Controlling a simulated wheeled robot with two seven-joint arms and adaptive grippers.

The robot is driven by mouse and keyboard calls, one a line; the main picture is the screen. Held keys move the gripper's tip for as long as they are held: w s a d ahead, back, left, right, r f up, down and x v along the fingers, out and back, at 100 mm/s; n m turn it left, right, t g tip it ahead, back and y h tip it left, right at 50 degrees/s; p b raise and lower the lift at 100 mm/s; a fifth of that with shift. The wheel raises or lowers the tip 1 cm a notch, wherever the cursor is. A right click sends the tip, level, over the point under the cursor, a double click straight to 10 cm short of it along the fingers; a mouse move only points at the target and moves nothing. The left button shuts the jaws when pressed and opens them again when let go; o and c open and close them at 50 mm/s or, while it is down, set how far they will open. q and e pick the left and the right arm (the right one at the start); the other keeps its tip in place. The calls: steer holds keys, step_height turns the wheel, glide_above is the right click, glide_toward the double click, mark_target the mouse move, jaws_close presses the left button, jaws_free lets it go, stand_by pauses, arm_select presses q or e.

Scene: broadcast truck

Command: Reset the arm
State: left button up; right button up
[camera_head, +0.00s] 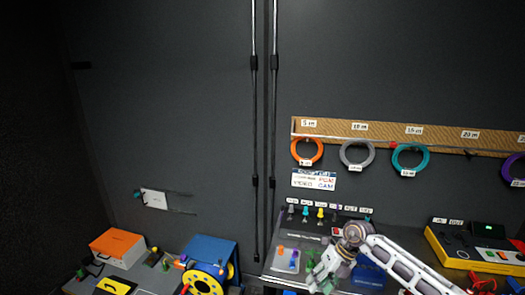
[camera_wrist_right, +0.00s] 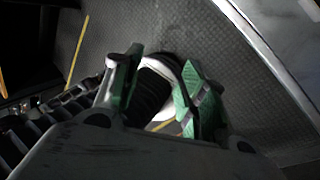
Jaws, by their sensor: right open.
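My right arm comes in from the lower right in the head view, a white and grey arm bent at an elbow. My right gripper (camera_head: 322,272), with green finger pads, is over the front of the workbench (camera_head: 262,268). In the right wrist view my right gripper (camera_wrist_right: 158,95) has its two green-padded fingers apart. A dark ribbed part and a white rounded rim show behind the gap; I cannot tell whether they are parts of me. No object is visibly held. My left gripper is not in the head view.
Coiled cables, orange (camera_head: 307,163), grey (camera_head: 345,166) and teal (camera_head: 397,169), hang from a wooden strip (camera_head: 440,137). A blue case with a yellow reel (camera_head: 203,281) and an orange-topped box (camera_head: 117,262) stand at left. A yellow-edged device (camera_head: 450,260) is at right.

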steer(key=w+a+f+m+t+y, duration=0.4)
steer(key=a+f+m+t+y, duration=0.2)
steer(key=a+f+m+y, duration=0.3)
steer(key=s+d+f+m+t+h, duration=0.25)
steer(key=d+f+m, duration=0.2)
steer(key=f, duration=0.45)
steer(key=s+d+f+m+t+h, duration=0.1)
steer(key=s+d+f+m+h, duration=0.25)
steer(key=f+m, duration=0.35)
steer(key=s+d+f+m+t+h, duration=0.25)
steer(key=d+f+m, duration=0.25)
steer(key=f, duration=0.5)
steer(key=s+d+f+m+g+h, duration=0.2)
steer(key=s+f+m, duration=0.1)
steer(key=s+f, duration=0.55)
steer(key=s+d+f+m+g+h, duration=0.25)
steer(key=s+f, duration=0.35)
steer(key=s, duration=0.6)
steer(key=s+f+m+g, duration=0.2)
steer(key=s+f, duration=0.1)
steer(key=s, duration=0.9)
steer(key=s+a+f+m+g+h, duration=0.1)
steer(key=s+f+m+g, duration=0.1)
steer(key=s, duration=1)
step_height(320, 180, down, 2)
steer(key=shift+s+f+g+b, duration=0.25)
steer(key=shift+s+g+b, duration=0.15)
steer(key=shift+g, duration=0.45)
